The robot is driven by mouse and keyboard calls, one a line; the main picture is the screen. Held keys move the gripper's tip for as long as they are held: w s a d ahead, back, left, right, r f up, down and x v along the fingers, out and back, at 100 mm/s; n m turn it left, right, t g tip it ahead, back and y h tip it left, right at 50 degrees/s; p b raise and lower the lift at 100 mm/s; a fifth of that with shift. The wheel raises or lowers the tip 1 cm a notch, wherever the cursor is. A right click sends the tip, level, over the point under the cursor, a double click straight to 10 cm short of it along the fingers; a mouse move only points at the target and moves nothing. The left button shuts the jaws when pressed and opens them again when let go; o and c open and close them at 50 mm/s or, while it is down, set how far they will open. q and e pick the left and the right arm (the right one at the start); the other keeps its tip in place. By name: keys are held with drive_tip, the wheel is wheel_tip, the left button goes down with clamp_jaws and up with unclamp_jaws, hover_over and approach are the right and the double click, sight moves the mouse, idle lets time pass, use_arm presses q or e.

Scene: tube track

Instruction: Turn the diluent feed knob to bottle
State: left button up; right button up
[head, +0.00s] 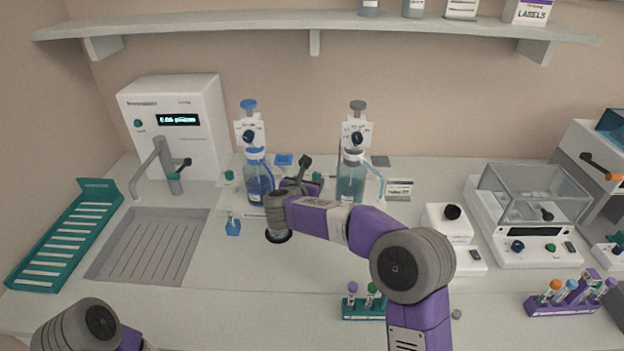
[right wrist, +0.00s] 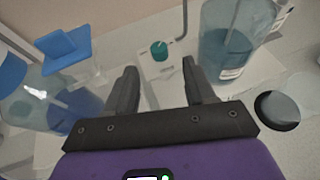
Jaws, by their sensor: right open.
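A teal knob (right wrist: 159,50) stands on a pale plate between two bottles in the right wrist view. Its setting and any marks are too small to read. My right gripper (right wrist: 158,75) is open and empty, with its two dark fingers either side of the line to the knob and apart from it. In the head view the right gripper (head: 304,165) is between the blue bottle (head: 258,184) and the paler bottle (head: 351,184), and my arm hides much of that spot. Another teal knob (head: 229,176) shows left of the blue bottle. My left gripper is out of view.
A dispenser head (head: 249,134) tops the blue bottle, another (head: 356,136) the paler one. A sink tap (head: 158,165) is left, a glass-cased balance (head: 536,195) right. A tube rack (head: 362,308) stands in front.

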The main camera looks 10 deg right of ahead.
sight(317, 176)
drive_tip(key=shift+w+d+f, duration=0.2)
drive_tip(key=shift+w+f, duration=0.4)
drive_tip(key=shift+x, duration=3.35)
drive_tip(key=shift+r, duration=0.1)
clamp_jaws()
drive_tip(key=shift+b, duration=0.3)
drive_tip(key=shift+s+d+n+t+y+b, duration=0.15)
drive_tip(key=shift+n+t+y+b, duration=0.15)
drive_tip(key=shift+n+y+b, duration=0.3)
drive_tip(key=shift+w+d+n+t+y+b, duration=0.1)
drive_tip(key=shift+d+n+t+y+b, duration=0.15)
drive_tip(key=shift+n+y+b, duration=0.3)
drive_tip(key=shift+n+t+y, duration=0.25)
drive_tip(key=shift+n+y, duration=0.9)
drive_tip(key=shift+y, duration=0.3)
drive_tip(key=shift+a, duration=0.1)
unclamp_jaws()
